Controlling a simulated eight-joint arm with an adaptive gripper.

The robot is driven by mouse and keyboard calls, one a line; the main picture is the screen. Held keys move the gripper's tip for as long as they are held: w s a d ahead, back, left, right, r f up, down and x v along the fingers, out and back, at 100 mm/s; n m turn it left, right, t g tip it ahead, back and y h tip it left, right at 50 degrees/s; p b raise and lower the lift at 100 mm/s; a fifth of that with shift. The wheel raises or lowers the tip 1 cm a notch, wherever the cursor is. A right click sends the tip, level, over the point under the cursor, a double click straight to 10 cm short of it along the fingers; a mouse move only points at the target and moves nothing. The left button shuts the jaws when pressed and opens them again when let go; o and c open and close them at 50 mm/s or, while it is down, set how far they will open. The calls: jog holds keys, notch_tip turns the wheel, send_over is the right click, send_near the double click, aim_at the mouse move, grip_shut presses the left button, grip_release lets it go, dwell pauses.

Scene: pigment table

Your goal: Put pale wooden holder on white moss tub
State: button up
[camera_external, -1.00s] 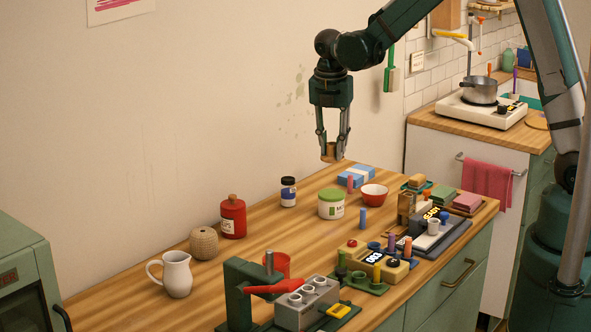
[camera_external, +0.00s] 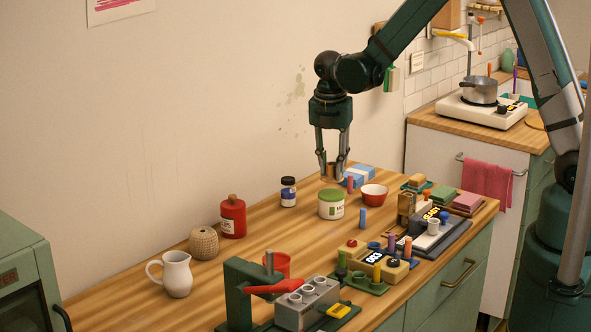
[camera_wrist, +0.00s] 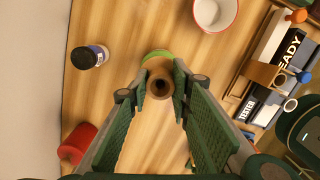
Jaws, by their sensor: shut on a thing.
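My gripper (camera_external: 332,174) is shut on the pale wooden holder (camera_external: 333,170), a small round piece with a hole in its top. In the wrist view the holder (camera_wrist: 160,83) sits between the fingertips. The white moss tub (camera_external: 331,207) has a green lid and stands upright on the counter, just below the gripper in the outside view. In the wrist view the tub's green lid (camera_wrist: 158,56) shows behind the holder, which hides much of it. The holder appears to be above the lid and apart from it.
A blue-and-white jar (camera_external: 288,191) stands left of the tub, a red bowl (camera_external: 374,192) right of it. A red canister (camera_external: 232,216) is farther left. A blue box (camera_external: 358,177) lies behind. A tester tray (camera_external: 445,236) stands to the right.

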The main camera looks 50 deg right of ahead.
aim_at(332, 179)
jog(key=shift+f, duration=2.1)
jog(key=shift+f, duration=0.15)
jog(key=o, duration=0.9)
jog(key=shift+r, duration=0.2)
jog(key=shift+s+a+r, duration=0.1)
jog(key=shift+a+r, duration=0.15)
jog(key=shift+r, duration=1.75)
jog(key=shift+s+a+r, duration=0.1)
jog(key=shift+a+r, duration=0.1)
jog(key=shift+r, duration=1.75)
jog(key=shift+a+r, duration=0.25)
jog(key=shift+r, duration=1.75)
